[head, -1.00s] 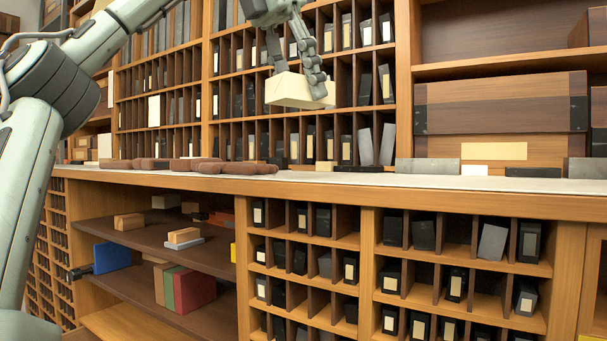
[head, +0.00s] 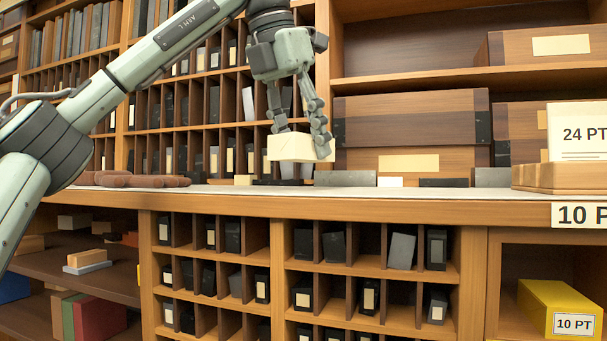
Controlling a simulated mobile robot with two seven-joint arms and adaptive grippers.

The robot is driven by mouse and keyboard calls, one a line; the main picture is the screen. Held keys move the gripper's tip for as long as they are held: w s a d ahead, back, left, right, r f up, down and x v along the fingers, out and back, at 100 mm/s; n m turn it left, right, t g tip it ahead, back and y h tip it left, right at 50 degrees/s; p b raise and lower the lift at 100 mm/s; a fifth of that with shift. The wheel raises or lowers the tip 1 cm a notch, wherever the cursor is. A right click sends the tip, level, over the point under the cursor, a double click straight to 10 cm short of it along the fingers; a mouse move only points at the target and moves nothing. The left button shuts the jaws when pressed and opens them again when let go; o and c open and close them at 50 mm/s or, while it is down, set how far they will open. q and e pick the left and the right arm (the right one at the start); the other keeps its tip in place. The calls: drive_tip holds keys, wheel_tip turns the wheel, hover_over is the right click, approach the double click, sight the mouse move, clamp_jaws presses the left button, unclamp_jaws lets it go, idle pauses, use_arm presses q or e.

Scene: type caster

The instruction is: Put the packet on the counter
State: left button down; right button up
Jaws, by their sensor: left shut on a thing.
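The packet (head: 294,147) is a cream, box-shaped block. My left gripper (head: 298,140) points down and is shut on it, with one finger at its left end and the other at its right. The packet hangs level, just above the counter (head: 340,199) or close to its pale top; whether it touches cannot be told for certain. The counter is a long wooden ledge with a light grey surface. My right gripper is not in view.
Brown rounded pieces (head: 130,180) lie on the counter at the left. Dark blocks (head: 346,178) lie at its back, right of the packet. A tray with a "24 PT" card (head: 583,131) stands at the right. Pigeonholes and large wooden boxes (head: 410,120) rise behind.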

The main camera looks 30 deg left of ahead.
sight(302, 161)
use_arm(q)
drive_tip(key=shift+w+d+f, duration=0.1)
drive_tip(key=shift+d+f, duration=0.05)
drive_tip(key=shift+f, duration=1.9)
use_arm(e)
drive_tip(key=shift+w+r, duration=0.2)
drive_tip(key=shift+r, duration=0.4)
use_arm(q)
drive_tip(key=shift+b, duration=0.3)
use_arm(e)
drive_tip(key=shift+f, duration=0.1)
use_arm(q)
drive_tip(key=c, duration=0.8)
unclamp_jaws()
drive_tip(key=shift+f, duration=0.1)
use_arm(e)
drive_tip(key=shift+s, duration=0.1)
use_arm(q)
drive_tip(key=shift+o, duration=0.2)
